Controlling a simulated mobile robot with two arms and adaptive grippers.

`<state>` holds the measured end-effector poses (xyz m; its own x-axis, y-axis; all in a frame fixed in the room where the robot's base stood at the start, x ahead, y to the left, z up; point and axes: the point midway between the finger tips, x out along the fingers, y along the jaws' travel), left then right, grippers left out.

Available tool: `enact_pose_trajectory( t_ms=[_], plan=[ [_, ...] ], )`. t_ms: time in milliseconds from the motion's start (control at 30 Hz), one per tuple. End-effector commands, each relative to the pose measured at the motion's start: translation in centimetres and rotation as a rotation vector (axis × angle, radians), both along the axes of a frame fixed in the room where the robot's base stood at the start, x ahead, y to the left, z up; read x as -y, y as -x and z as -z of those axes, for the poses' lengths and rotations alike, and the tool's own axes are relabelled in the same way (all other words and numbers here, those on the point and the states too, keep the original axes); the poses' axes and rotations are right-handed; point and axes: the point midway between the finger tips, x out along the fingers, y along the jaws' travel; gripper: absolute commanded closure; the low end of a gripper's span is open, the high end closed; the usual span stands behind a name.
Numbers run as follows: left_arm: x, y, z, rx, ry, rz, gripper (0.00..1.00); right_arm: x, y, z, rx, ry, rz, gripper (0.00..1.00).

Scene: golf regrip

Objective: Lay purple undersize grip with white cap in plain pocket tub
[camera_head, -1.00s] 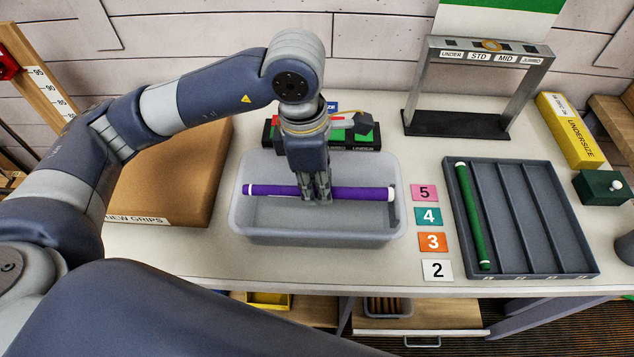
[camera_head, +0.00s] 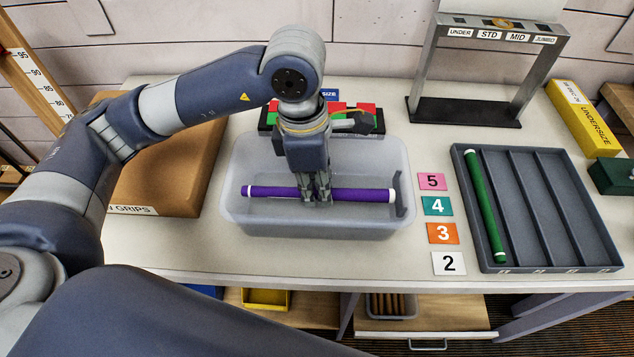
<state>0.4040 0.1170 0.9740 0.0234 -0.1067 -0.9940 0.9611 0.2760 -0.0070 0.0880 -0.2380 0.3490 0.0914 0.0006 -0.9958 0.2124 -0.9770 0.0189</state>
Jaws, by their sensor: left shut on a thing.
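My left gripper (camera_head: 318,200) points down and is shut on the middle of the purple grip. I cannot tell whether the grip touches the tub floor. My right gripper is not in view.
A slotted dark tray (camera_head: 545,210) on the right holds a green grip (camera_head: 485,205) in its leftmost slot. Numbered cards (camera_head: 440,234) lie between tub and tray. A brown box (camera_head: 165,180) stands left. A size gauge (camera_head: 480,70) stands behind.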

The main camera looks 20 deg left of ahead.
Motion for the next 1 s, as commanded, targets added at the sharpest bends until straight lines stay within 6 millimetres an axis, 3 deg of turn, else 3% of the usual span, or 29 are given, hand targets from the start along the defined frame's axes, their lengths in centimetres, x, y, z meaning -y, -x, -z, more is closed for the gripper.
enact_pose_trajectory(
  t_ms=[167, 200, 300, 1000],
  plan=[
    [0.01, 0.00, 0.01, 0.000, 0.000, 0.000, 1.00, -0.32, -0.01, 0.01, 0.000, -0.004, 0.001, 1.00],
    [0.01, 0.00, 0.01, 0.000, 0.000, 0.000, 0.77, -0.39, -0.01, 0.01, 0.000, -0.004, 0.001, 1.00],
    [0.00, 0.01, 0.01, 0.000, 0.000, 0.000, 0.58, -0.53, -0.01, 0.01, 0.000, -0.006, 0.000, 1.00],
    [0.00, 0.01, 0.03, 0.000, 0.000, 0.000, 0.58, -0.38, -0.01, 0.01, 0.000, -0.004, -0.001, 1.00]
  ],
)
